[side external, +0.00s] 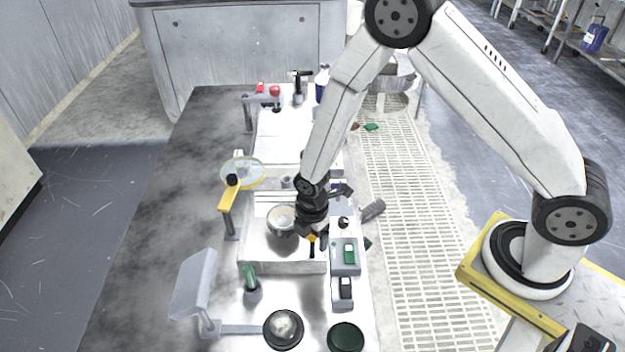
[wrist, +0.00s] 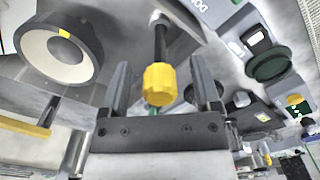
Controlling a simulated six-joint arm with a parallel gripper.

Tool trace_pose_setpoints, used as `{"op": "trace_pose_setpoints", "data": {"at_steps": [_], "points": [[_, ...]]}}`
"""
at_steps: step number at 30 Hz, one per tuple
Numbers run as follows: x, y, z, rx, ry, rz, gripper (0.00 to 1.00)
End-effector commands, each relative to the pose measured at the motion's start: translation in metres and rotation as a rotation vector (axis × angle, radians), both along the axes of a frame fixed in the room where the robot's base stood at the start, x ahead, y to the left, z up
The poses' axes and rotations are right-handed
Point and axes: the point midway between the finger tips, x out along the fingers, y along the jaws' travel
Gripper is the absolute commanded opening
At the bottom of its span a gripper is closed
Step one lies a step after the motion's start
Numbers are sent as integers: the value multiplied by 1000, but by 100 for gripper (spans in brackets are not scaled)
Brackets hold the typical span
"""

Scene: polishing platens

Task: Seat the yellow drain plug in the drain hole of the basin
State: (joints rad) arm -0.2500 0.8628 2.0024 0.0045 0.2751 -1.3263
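The yellow plug (wrist: 159,85) shows in the wrist view as a faceted yellow head on a dark stem. In the side view a small yellow patch (side external: 311,238) shows just below my gripper. My gripper (wrist: 161,80) is open, with one finger on each side of the yellow head and a visible gap to both. In the side view my gripper (side external: 314,228) points down over the right side of the pale basin (side external: 283,267). The drain hole cannot be made out in either view.
Switch boxes (side external: 345,256) sit right of the basin. The dark bench at left is clear.

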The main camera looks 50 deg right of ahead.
Motion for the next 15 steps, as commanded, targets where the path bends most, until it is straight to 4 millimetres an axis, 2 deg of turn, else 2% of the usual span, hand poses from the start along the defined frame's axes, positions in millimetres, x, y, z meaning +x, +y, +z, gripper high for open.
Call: {"op": "trace_pose_setpoints", "data": {"at_steps": [10,15], "points": [[0,0,2,0,0,0,80],[0,0,9,0,-1,0,80]]}}
